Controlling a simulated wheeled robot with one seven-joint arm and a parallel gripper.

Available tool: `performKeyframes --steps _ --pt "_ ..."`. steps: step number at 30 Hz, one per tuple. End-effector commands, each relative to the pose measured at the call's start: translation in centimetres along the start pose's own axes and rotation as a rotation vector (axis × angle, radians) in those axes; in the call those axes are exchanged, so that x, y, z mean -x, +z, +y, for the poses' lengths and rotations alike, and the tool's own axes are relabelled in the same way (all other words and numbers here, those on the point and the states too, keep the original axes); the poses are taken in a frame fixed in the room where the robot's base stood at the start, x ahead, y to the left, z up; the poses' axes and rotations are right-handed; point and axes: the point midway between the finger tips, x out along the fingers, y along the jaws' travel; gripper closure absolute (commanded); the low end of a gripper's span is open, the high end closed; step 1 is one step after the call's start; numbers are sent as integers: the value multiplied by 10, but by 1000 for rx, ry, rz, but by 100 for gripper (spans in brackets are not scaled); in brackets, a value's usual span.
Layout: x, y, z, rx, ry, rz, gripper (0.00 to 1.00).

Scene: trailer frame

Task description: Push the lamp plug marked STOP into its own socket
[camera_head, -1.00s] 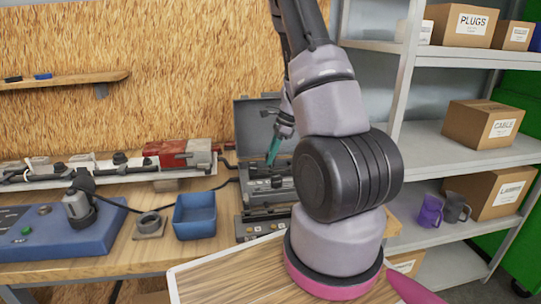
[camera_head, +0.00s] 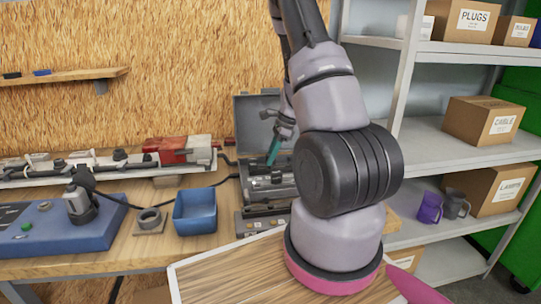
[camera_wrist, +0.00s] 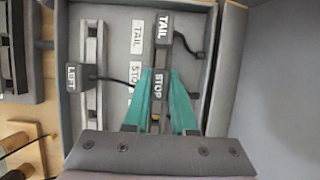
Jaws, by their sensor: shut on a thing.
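The STOP plug (camera_wrist: 157,90) is a dark plug with a white-lettered label, seen in the wrist view. My gripper (camera_wrist: 162,76) has green fingers, shut on the STOP plug's sides. In the head view my gripper (camera_head: 273,152) points down into the open grey case (camera_head: 243,130). The TAIL plug (camera_wrist: 164,28) sits just beyond the fingertips, with a black cable. The LEFT plug (camera_wrist: 72,77) is on the left rail. Whether the STOP plug is clear of its rail I cannot tell. I cannot make out its socket.
On the bench a light bar (camera_head: 125,172) with red and white parts lies left of the case. A blue bin (camera_head: 195,212), a grey ring (camera_head: 150,220) and a blue console (camera_head: 60,232) stand in front. Shelves with boxes (camera_head: 485,122) are at right.

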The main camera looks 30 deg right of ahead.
Motion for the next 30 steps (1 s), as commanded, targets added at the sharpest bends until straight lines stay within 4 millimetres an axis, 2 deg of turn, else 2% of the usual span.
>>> performKeyframes --steps 30 --pt "-9 -4 0 0 0 -1 100"
